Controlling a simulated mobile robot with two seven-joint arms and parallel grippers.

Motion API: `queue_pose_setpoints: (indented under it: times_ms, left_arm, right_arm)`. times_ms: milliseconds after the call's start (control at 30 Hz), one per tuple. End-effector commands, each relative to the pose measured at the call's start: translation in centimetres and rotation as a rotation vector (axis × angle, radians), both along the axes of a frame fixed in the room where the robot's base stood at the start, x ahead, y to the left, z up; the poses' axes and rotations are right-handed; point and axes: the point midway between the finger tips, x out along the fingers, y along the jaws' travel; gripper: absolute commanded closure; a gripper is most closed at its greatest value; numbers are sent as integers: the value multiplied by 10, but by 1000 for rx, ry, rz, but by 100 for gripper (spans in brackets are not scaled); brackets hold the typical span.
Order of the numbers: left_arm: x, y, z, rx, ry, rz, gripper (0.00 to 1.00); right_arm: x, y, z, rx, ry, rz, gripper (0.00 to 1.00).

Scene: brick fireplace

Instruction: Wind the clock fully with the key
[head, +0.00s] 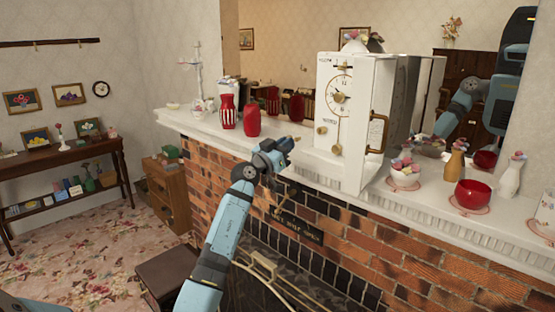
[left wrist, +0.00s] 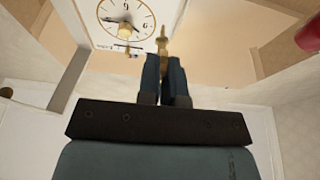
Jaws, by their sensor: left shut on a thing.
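The white clock (head: 328,80) stands upright on the mantel, with its white front door (head: 372,110) swung open to the right. Its round dial (head: 341,95) has gold trim and a brass piece at the middle; the dial also shows at the top of the left wrist view (left wrist: 106,12). My left gripper (head: 291,142) is in front of the mantel, left of and below the dial. In the left wrist view its fingers (left wrist: 166,68) are shut on the brass key (left wrist: 163,40), which points up beside the dial, seemingly apart from it. My right gripper is not in view.
The mantel (head: 300,150) carries red vases (head: 228,110) left of the clock, and a flower bowl (head: 404,176), a red bowl (head: 473,194) and a white vase (head: 511,178) on the right. A mirror stands behind. A brick fireplace (head: 365,240) lies below.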

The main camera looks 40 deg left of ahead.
Motion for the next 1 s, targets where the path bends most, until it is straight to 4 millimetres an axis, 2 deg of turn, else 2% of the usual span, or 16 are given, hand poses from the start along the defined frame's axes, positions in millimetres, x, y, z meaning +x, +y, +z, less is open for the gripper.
queue_pose_setpoints:
  times_ms: [33, 367, 733, 800, 867, 1000]
  left_arm:
    - [6, 0, -5, 2, -2, 1, 100]
    - [43, -3, -5, 2, -2, 0, 100]
    - [84, -6, -5, 1, -3, 2, 100]
    - [84, -7, 9, -3, 2, -1, 100]
    - [84, -7, 8, -4, 3, -1, 100]
    - [72, -6, 5, -1, 1, 0, 100]
  right_arm:
    - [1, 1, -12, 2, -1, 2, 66]
    - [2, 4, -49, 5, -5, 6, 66]
    - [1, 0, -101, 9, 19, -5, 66]
    - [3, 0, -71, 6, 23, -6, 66]
    - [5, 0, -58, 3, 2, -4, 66]
    - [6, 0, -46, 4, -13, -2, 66]
